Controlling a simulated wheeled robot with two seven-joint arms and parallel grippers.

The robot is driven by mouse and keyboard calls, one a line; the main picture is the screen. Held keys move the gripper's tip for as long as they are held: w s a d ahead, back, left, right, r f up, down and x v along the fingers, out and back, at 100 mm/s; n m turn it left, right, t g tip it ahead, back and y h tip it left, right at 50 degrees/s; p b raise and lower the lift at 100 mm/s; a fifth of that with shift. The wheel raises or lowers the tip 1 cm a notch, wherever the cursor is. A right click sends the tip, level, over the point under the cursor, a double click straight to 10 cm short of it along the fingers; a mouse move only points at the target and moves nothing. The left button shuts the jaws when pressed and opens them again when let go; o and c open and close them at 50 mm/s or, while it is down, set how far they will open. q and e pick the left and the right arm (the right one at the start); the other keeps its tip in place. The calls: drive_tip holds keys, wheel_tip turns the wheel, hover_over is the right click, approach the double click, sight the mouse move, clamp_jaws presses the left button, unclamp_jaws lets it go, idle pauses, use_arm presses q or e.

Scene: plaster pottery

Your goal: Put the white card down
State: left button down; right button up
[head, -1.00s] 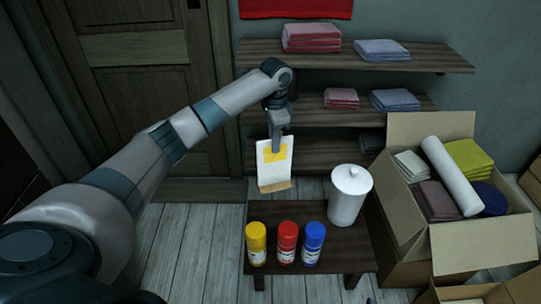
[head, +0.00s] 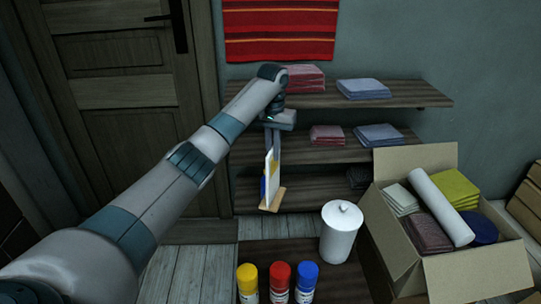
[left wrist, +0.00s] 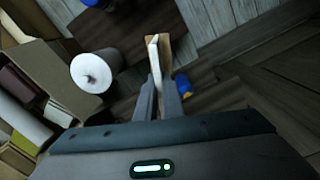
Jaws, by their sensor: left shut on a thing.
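The white card (head: 267,175) hangs upright in my left gripper (head: 273,150), above and behind the small table. It is seen nearly edge-on, with a bit of yellow on its right face and something blue at its left side. A light wooden foot (head: 273,202) is at its lower end. In the left wrist view, the card (left wrist: 154,55) stands out from between the fingers of my left gripper (left wrist: 158,92), which are shut on it. A blue bit (left wrist: 187,87) shows beside it. My right gripper is not in view.
The dark small table (head: 300,255) holds a white lidded jar (head: 340,235) and yellow (head: 247,282), red (head: 279,281) and blue (head: 306,281) cans. Wall shelves (head: 410,95) with folded cloths stand behind the card. A full cardboard box (head: 400,265) is at right.

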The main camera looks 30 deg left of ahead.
use_arm(q)
drive_tip(key=shift+s+d+r+n, duration=0.2)
drive_tip(key=shift+r+n, duration=0.15)
drive_tip(key=shift+n, duration=0.45)
drive_tip(key=s+d+r, duration=0.2)
drive_tip(key=s+d, duration=0.4)
drive_tip(key=d, duration=0.1)
drive_tip(key=s+d+r, duration=0.3)
drive_tip(key=s+d, duration=0.3)
drive_tip(key=d, duration=0.1)
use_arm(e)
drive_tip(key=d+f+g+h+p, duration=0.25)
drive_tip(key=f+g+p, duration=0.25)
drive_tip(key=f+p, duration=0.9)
use_arm(q)
drive_tip(key=s+d+m+p, duration=0.3)
drive_tip(key=s+p, duration=0.4)
drive_tip(key=s, duration=1.5)
drive_tip(key=shift+f+p, duration=0.3)
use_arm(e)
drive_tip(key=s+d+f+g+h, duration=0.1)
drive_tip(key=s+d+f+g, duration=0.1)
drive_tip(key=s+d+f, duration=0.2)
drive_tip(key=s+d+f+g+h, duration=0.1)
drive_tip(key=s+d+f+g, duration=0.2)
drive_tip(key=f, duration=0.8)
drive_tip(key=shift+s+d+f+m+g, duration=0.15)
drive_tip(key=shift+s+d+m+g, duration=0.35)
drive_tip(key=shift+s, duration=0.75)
